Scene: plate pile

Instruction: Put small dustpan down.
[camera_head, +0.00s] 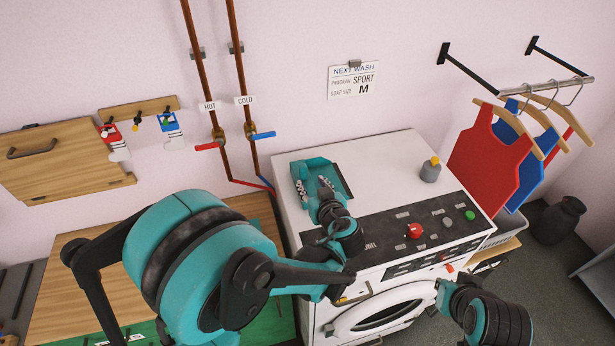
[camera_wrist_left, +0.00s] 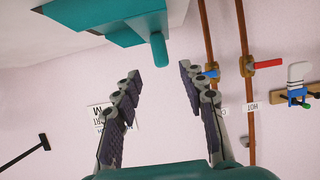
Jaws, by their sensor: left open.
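The small teal dustpan (camera_head: 316,166) lies on the white top of the washing machine (camera_head: 388,160), at its back left. The fingers look apart from the handle. My right arm shows at the lower right, with its gripper (camera_head: 446,290) by the machine's front; its jaws are unclear.
A grey weight-like object with a yellow knob (camera_head: 430,172) stands at the back right of the top. The black control panel (camera_head: 400,232) has red and green knobs. Copper pipes (camera_head: 238,95) with valves run up the wall. Red and blue garments (camera_head: 490,150) hang at right.

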